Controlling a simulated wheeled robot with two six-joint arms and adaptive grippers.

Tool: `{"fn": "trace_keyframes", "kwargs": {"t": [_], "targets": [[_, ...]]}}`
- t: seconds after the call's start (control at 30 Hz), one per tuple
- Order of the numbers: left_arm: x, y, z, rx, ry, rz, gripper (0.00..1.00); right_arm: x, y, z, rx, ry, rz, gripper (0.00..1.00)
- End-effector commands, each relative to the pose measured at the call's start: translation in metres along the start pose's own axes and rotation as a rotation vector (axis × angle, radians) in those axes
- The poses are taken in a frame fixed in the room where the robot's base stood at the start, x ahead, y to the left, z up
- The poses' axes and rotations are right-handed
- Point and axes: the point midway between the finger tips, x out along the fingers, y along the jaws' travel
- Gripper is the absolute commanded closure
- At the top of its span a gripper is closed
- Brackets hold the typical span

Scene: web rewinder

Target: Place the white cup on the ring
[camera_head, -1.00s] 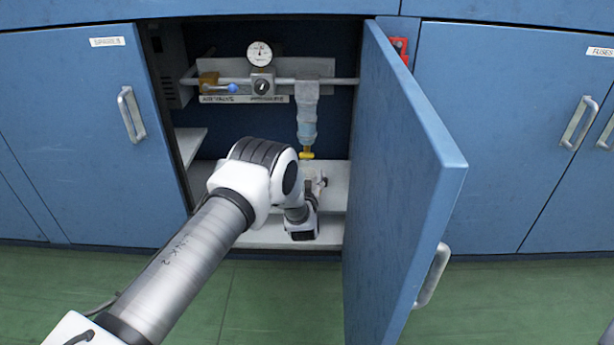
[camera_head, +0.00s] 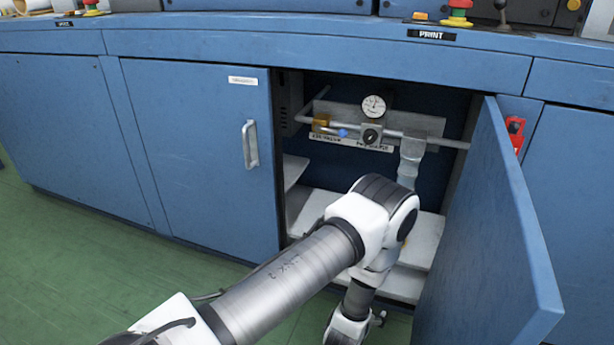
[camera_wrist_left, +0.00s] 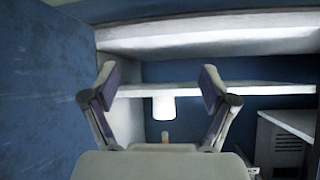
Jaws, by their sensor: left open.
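My left gripper (camera_head: 379,318) hangs low in front of the open cabinet, partly hidden by its own wrist. In the left wrist view, which looks upside down, its fingers (camera_wrist_left: 159,77) are spread wide and empty. Beyond them, between the fingers in the picture, the white cup (camera_wrist_left: 163,107) sits against the edge of a pale shelf (camera_wrist_left: 250,89). I cannot make out the ring. The cup is hidden behind my arm in the head view.
The open cabinet door (camera_head: 495,230) stands to the right of my arm. Above the shelf are a pipe with a gauge (camera_head: 373,106), a valve and a hanging translucent bowl (camera_head: 409,160). The closed door (camera_head: 200,150) is left. The green floor (camera_head: 100,255) in front is clear.

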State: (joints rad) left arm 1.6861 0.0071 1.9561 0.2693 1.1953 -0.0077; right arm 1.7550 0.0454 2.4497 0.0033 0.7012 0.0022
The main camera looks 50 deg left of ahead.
Motion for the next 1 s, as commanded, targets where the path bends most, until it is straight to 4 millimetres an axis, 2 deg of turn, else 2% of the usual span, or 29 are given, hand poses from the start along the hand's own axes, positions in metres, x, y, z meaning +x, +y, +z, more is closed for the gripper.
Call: {"fn": "trace_keyframes", "kwargs": {"t": [0.03,0.07,0.1,0.13,0.2,0.23,0.3,0.33,0.43,1.0], "targets": [[-0.033,-0.004,0.045,0.033,-0.189,0.034,0.15,0.0,0.0,0.0,0.0,0.0,0.0,0.6],[-0.055,-0.006,0.07,0.053,-0.3,0.057,0.15,0.0,0.0,0.0,0.0,0.0,0.0,0.6],[-0.086,-0.009,0.1,0.077,-0.438,0.084,0.15,0.0,0.0,0.0,0.0,0.0,0.0,0.6],[-0.11,-0.012,0.119,0.093,-0.533,0.102,0.15,0.0,0.0,0.0,0.0,0.0,0.0,0.6],[-0.16,-0.018,0.15,0.123,-0.714,0.137,0.15,0.0,0.0,0.0,0.0,0.0,0.0,0.6],[-0.178,-0.02,0.159,0.133,-0.774,0.148,0.15,0.0,0.0,0.0,0.0,0.0,0.0,0.6],[-0.208,-0.024,0.172,0.15,-0.871,0.167,0.15,0.0,0.0,0.0,0.0,0.0,0.0,0.6],[-0.216,-0.025,0.175,0.154,-0.896,0.173,0.15,0.0,0.0,0.0,0.0,0.0,0.0,0.6],[-0.224,-0.026,0.178,0.16,-0.923,0.179,0.15,0.0,0.0,0.0,0.0,0.0,0.0,0.6],[-0.222,-0.025,0.177,0.159,-0.917,0.176,0.15,0.0,0.0,0.0,0.0,0.0,0.0,0.6]]}}
